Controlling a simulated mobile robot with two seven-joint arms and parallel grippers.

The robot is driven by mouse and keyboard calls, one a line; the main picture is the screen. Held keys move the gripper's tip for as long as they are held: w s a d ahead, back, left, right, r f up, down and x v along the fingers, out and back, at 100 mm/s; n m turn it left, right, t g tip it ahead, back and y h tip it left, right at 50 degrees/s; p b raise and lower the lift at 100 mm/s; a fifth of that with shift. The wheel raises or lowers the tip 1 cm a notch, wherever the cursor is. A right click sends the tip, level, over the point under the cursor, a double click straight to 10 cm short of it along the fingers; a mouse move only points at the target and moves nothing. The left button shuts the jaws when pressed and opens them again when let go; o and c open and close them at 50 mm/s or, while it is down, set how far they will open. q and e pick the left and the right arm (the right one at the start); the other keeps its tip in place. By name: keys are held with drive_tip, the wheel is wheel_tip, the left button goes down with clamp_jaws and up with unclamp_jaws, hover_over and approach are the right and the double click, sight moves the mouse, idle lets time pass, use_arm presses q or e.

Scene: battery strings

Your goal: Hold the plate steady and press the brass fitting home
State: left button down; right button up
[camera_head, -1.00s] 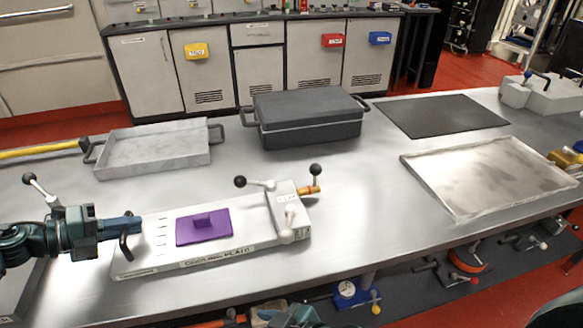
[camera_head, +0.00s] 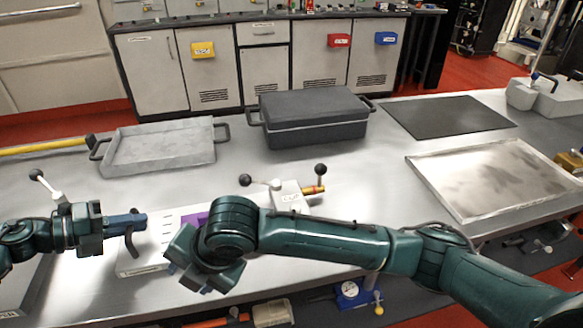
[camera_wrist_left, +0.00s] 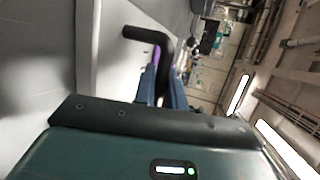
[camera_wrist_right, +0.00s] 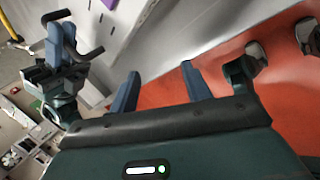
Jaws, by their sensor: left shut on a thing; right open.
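The white plate (camera_head: 150,258) lies flat on the steel bench, largely covered by my right arm in the head view. A purple block (camera_head: 195,218) on it shows only in part. The brass fitting (camera_head: 313,190) sticks out at the plate's far right end, beside the white clamp block. My left gripper (camera_head: 132,220) is shut on the black handle at the plate's left end; the handle (camera_wrist_left: 148,36) also shows in the left wrist view.
Black-knobbed levers (camera_head: 320,168) stand by the brass fitting. A grey tray (camera_head: 160,150) and a dark lidded case (camera_head: 312,118) stand behind the plate. A black mat (camera_head: 445,116) and a shallow metal tray (camera_head: 495,178) lie to the right. Bench between them is clear.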

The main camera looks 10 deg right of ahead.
drive_tip(key=w+d+r+m+h, duration=0.1)
drive_tip(key=w+d, duration=0.3)
drive_tip(key=w+d+r+m+h, duration=0.1)
drive_tip(key=w+d+r+m, duration=0.1)
drive_tip(key=w+d, duration=0.2)
drive_tip(key=w+d+r+m+h, duration=0.1)
drive_tip(key=w+d, duration=0.4)
drive_tip(key=d, duration=0.1)
drive_tip(key=shift+w+d+r+m+t+h, duration=0.1)
drive_tip(key=shift+d+r+m+t+h, duration=0.1)
drive_tip(key=shift+r+m+t+h, duration=0.1)
drive_tip(key=w+d+r+m+h, duration=0.1)
drive_tip(key=w+d+r+m, duration=0.3)
drive_tip(key=d, duration=0.5)
drive_tip(key=g, duration=0.1)
approach(322, 165)
drive_tip(key=shift+m, duration=0.3)
drive_tip(key=x, duration=1.1)
drive_tip(key=shift+f, duration=0.25)
drive_tip(key=shift+c, duration=0.3)
clamp_jaws()
